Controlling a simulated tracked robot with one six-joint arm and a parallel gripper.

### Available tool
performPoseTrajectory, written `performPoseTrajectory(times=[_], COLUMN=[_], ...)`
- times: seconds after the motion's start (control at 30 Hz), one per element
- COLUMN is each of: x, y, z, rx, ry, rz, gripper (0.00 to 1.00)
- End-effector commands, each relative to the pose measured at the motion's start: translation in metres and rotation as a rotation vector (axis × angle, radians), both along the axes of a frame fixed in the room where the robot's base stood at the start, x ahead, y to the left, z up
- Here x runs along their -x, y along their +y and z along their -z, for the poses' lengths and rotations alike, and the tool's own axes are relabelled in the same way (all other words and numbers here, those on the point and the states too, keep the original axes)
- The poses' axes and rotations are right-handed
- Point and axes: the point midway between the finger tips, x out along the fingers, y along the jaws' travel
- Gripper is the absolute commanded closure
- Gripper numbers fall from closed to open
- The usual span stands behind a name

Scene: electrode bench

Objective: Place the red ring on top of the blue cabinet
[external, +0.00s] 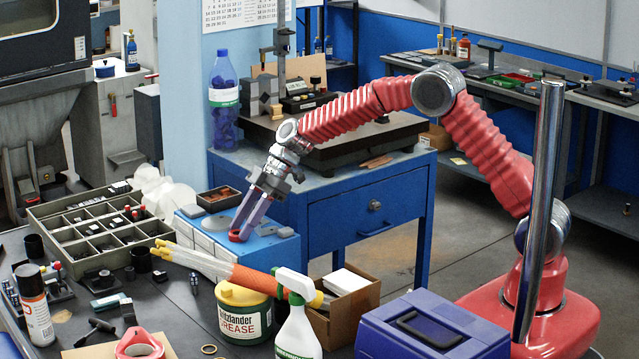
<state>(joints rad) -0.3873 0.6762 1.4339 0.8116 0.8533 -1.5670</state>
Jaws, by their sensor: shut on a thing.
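My gripper (242,229) points down and is shut on a small red ring (235,237), whose lower edge shows at the fingertips. The ring is at the top of a small blue cabinet (262,251) with pale drawer fronts. I cannot tell whether the ring rests on that top or is just above it. The fingers hide part of the ring. A larger blue cabinet (345,228) with a drawer stands behind. A second red ring-like piece (140,346) lies at the front left, cut by the frame edge.
A dark open bin (218,198) and a round pale dish (286,232) sit on the small cabinet. A compartment tray (62,222) is to the left. Yellow-tipped tubes (215,265), a grease tub (243,314) and a spray bottle (298,325) crowd the front.

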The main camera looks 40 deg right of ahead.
Motion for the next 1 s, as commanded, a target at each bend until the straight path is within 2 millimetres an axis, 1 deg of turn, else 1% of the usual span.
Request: performPoseTrajectory(times=[0.07,0.1,0.33,0.37,0.6,0.73,0.87,1.0], x=[0.0,0.0,0.0,0.0,0.0,0.0,0.0,0.002], y=[0.0,0.0,0.0,0.0,0.0,-0.002,-0.011,-0.024], z=[0.001,0.002,0.002,0.002,0.001,-0.003,-0.014,-0.031], rx=[0.0,0.0,0.0,0.0,0.0,-0.001,-0.001,-0.001], ry=[0.0,0.0,0.0,0.0,0.0,-0.001,-0.002,-0.003], rz=[0.0,0.0,0.0,0.0,0.0,0.001,0.003,0.001], gripper=[0.92,0.66,0.49,0.48,0.48,0.48,0.48,0.48])
